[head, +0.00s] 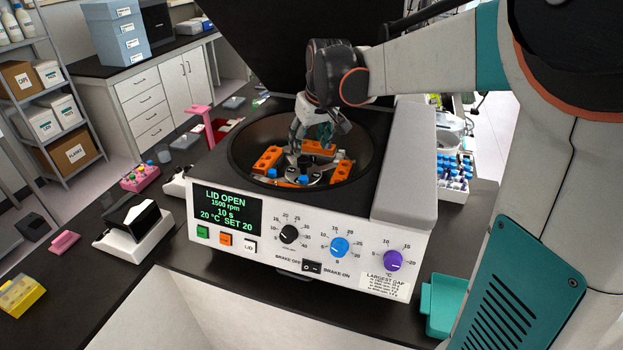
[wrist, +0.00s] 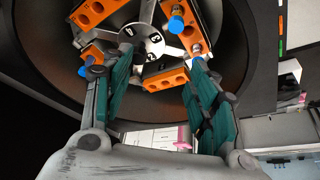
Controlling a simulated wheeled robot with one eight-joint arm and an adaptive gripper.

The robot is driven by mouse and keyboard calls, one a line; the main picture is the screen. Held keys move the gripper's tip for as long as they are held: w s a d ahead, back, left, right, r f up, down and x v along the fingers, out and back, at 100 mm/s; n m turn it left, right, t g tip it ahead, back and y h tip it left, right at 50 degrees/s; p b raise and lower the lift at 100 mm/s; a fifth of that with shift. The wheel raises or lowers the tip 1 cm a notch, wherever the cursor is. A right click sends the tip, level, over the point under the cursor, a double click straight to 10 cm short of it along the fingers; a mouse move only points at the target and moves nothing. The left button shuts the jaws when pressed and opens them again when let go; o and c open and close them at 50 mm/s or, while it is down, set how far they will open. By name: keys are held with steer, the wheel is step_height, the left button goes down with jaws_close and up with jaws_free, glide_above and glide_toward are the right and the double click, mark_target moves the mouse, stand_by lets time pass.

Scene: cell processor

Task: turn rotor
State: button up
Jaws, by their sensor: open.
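The rotor (wrist: 150,42) sits in the round dark bowl of the white centrifuge (head: 320,262). It has a numbered silver hub, arms and several orange buckets, including one orange bucket (head: 267,160) at the bowl's left. Blue-capped tubes (head: 271,173) show in some buckets. My gripper (head: 318,138) reaches down into the bowl from above. In the wrist view its two teal-padded fingers (wrist: 148,72) are spread apart, with an orange bucket (wrist: 166,80) showing between and beyond them. I cannot tell whether a finger touches the rotor. The display (head: 227,210) reads LID OPEN.
The bowl wall (head: 365,150) closely surrounds the gripper. The raised dark lid (head: 290,40) stands behind. A pink tube rack (head: 142,178) and a black-and-white device (head: 135,222) stand at the left; a rack of blue-capped tubes (head: 455,172) is at the right.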

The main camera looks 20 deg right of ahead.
steer(key=shift+t, duration=0.3)
steer(key=s+a+b, duration=0.1)
steer(key=s, duration=0.2)
steer(key=s+a+b, duration=0.1)
steer(key=s+a, duration=0.1)
steer(key=s, duration=0.2)
steer(key=s+a+b, duration=0.1)
steer(key=s+a, duration=0.1)
steer(key=s, duration=0.2)
steer(key=shift+f, duration=0.35)
steer(key=shift+s+a+f+b, duration=0.1)
steer(key=shift+s+a+b, duration=0.1)
steer(key=shift+s, duration=0.2)
steer(key=shift+s+a+f+b, duration=0.1)
steer(key=shift+s+a+b, duration=0.1)
steer(key=shift+s, duration=0.15)
